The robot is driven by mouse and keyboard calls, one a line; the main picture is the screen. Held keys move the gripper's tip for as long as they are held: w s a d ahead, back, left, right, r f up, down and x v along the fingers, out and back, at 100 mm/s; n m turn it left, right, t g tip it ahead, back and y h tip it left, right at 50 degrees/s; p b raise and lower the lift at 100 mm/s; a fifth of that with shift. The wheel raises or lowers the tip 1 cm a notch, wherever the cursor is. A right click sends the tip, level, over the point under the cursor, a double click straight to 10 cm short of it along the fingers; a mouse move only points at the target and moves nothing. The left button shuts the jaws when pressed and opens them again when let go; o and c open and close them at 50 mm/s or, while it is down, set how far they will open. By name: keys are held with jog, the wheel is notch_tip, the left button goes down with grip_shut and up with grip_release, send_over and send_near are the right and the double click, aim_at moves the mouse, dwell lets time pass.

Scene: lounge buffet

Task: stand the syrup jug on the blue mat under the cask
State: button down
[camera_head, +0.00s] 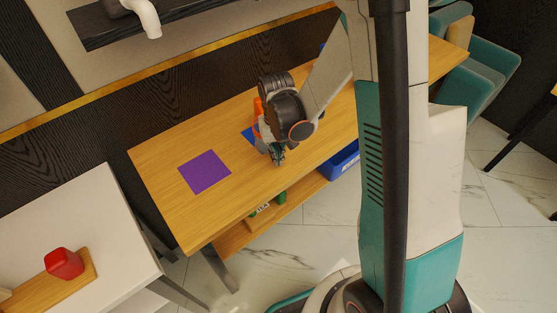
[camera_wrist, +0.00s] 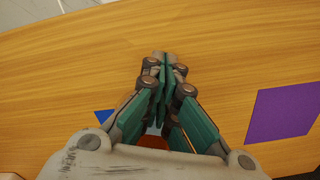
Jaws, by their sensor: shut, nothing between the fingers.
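The blue mat (camera_head: 248,133) lies on the long wooden table, mostly hidden behind my gripper; a blue corner also shows in the wrist view (camera_wrist: 103,116). An orange object (camera_head: 258,106) shows beside my wrist over the mat, largely hidden; a bit of orange also shows in the wrist view (camera_wrist: 152,142), behind the fingers. I cannot tell whether it is the syrup jug. My gripper (camera_head: 277,157) is low over the table at the mat's front side, its fingers shut and empty (camera_wrist: 166,62). No cask can be made out for certain.
A purple mat (camera_head: 204,172) lies bare on the table, left of my gripper. A white spout (camera_head: 148,20) hangs by the dark shelf (camera_head: 97,28). A red object (camera_head: 64,263) sits on a board on the white table (camera_head: 105,215). A blue crate (camera_head: 343,160) is below the table.

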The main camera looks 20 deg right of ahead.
jog(key=shift+w, duration=0.1)
jog(key=w, duration=0.5)
jog(key=shift+w+d, duration=0.1)
jog(key=shift+d, duration=0.1)
